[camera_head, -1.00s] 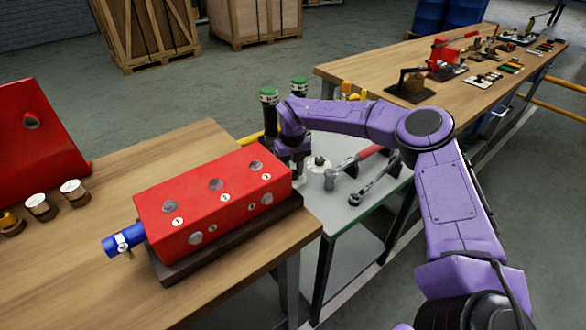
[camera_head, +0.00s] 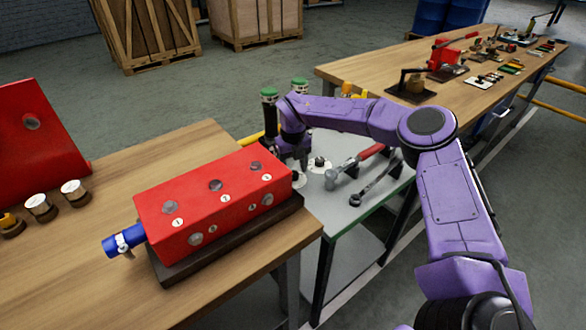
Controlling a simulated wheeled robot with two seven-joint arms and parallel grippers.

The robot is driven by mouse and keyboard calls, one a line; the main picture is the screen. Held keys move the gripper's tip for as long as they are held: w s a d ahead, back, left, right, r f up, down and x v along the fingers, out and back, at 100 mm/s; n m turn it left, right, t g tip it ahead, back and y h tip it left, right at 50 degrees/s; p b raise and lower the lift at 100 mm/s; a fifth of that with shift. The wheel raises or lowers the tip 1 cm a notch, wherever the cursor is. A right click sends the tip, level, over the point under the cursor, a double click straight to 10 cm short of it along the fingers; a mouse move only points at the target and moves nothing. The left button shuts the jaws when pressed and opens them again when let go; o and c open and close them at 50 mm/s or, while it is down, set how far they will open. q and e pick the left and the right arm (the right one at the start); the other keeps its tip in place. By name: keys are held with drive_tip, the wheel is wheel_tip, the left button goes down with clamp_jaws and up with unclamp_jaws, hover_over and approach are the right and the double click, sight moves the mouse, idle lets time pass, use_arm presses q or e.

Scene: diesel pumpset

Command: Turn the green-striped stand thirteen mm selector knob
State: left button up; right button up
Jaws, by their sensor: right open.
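Two dark upright posts with green tops and pale bands, the left one (camera_head: 269,96) and the right one (camera_head: 299,86), stand at the far end of the grey side table. A round white disc with a small dark knob (camera_head: 319,162) sits on that table. Another pale disc (camera_head: 297,179) shows partly behind the red block's corner. I cannot read any size marking on either. My right gripper (camera_head: 301,164) points down over the table by these discs, left of the dark knob. It is open; its fingertips are small and partly hidden. My left gripper is not in view.
A red block (camera_head: 190,207) on a dark base stands on the near wooden bench, close to my gripper. A hammer (camera_head: 357,165) and a wrench (camera_head: 375,184) lie right of the discs. A long bench (camera_head: 340,75) stands behind.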

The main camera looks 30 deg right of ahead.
wheel_tip(320, 180, up, 10)
drive_tip(key=shift+b, duration=0.35)
drive_tip(key=shift+f, duration=0.15)
